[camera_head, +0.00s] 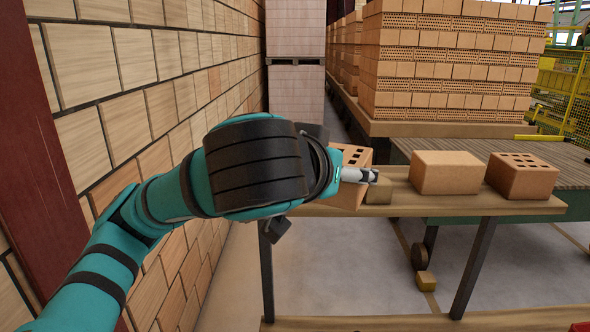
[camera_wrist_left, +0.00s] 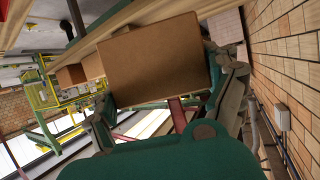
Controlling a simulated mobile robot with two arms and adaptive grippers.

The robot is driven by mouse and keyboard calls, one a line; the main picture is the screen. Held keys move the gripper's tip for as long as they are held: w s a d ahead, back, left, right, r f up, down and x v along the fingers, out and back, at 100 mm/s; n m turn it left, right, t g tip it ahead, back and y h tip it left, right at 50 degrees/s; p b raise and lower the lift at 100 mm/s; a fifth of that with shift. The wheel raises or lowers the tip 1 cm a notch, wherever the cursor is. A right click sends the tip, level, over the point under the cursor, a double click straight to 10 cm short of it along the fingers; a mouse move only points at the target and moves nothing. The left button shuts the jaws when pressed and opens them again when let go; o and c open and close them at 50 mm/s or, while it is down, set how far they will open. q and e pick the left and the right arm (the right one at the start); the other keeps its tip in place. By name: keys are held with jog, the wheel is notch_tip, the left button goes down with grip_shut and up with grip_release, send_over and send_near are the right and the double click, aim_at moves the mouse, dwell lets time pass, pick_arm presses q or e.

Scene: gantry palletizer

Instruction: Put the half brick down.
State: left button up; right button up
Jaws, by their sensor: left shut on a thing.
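The half brick (camera_head: 351,155) is orange, with holes in its top. It sits at the left end of the wooden bench (camera_head: 470,207) and stands skewed to the bench. My left gripper (camera_head: 358,176) is shut on it; the dark wrist hides much of the brick and one finger. In the left wrist view a plain brown face of the half brick (camera_wrist_left: 152,60) fills the space between the two fingers of my left gripper (camera_wrist_left: 165,88). I cannot tell whether its underside touches the bench. My right gripper is not in view.
A small tan block (camera_head: 379,191) lies by the fingertip. A plain brick (camera_head: 445,173) and a holed brick (camera_head: 521,176) stand farther right on the bench. A brick wall (camera_head: 150,90) rises close on the left. A brick stack (camera_head: 450,65) stands behind.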

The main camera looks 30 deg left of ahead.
pick_arm(q)
jog(key=w+a, duration=0.1)
jog(key=a, duration=0.2)
jog(key=w+a, duration=0.2)
jog(key=a, duration=0.1)
jog(key=w+a+f, duration=0.1)
jog(key=w+a, duration=0.1)
jog(key=a, duration=0.1)
jog(key=shift+w+a, duration=0.1)
jog(key=shift+a, duration=0.1)
jog(key=shift+w+a, duration=0.2)
jog(key=shift+a, duration=0.4)
jog(key=f, duration=0.1)
jog(key=f+p, duration=0.1)
jog(key=shift+w+a+f, duration=0.3)
jog(key=shift+f, duration=0.5)
jog(key=shift+f, duration=0.15)
jog(key=o, duration=1.4)
